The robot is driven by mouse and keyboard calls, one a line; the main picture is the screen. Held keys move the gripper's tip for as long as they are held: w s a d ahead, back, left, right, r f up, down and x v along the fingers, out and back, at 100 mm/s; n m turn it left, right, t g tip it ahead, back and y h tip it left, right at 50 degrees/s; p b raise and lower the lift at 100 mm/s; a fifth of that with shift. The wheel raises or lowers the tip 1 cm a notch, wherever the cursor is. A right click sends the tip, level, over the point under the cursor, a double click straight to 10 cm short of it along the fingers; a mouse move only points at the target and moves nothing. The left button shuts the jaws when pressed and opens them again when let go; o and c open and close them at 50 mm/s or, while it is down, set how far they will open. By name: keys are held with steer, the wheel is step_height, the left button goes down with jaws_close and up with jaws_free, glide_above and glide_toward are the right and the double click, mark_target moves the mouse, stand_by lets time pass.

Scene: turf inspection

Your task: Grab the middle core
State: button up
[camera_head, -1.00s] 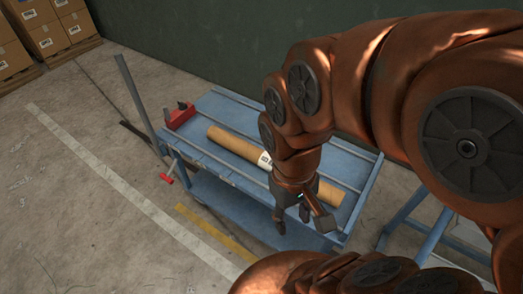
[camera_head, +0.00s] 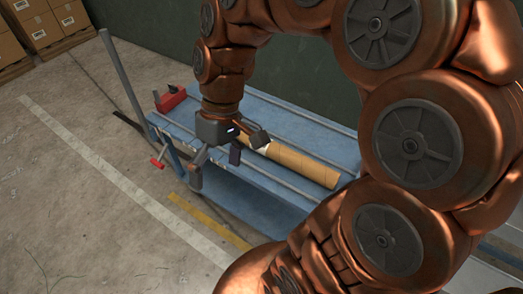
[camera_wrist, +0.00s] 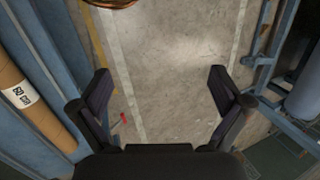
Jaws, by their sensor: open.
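One long brown cardboard core (camera_head: 303,164) lies lengthwise on the blue cart. My arm and gripper hide its left part in the head view. In the wrist view the core (camera_wrist: 45,121) runs along the left edge, with a white printed label on it. My gripper (camera_head: 215,168) is open and empty, at the front edge of the cart in the head view. In the wrist view its two fingers (camera_wrist: 160,90) are spread over bare floor, and the core lies to the left of the left finger, not between them. I see no other core on the cart.
The blue cart (camera_head: 262,180) has raised rails and an upright post (camera_head: 121,80) at its left end. A red box (camera_head: 171,98) sits at its back left corner. A red handle (camera_head: 158,162) sticks out at the left. Boxes (camera_head: 38,22) stand far left. Floor in front is clear.

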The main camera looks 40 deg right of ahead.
steer(key=w+d+f+n+t+y+b, duration=0.1)
steer(key=w+d+f+t+y+b, duration=0.15)
steer(key=w+d+f+b, duration=0.5)
steer(key=w+d+f+n+t+y+b, duration=0.1)
steer(key=w+d+f+y+b, duration=0.3)
steer(key=w, duration=0.6)
steer(key=d+f+t+b, duration=0.1)
steer(key=d+f+b, duration=0.1)
steer(key=d+f, duration=0.2)
steer(key=d+f+t+b, duration=0.1)
steer(key=d+f, duration=0.4)
steer(key=d, duration=0.6)
steer(key=d+f+t+b, duration=0.2)
steer(key=d+f, duration=0.3)
steer(key=d, duration=0.3)
steer(key=shift+d+f+t+b, duration=0.15)
steer(key=shift+d+t+b, duration=0.05)
steer(key=shift+t+b, duration=0.15)
steer(key=shift+f, duration=0.15)
steer(key=shift+x, duration=0.95)
steer(key=shift+b+x, duration=0.35)
steer(key=shift+x, duration=2.5)
steer(key=shift+w+d, duration=0.15)
steer(key=shift+c, duration=0.4)
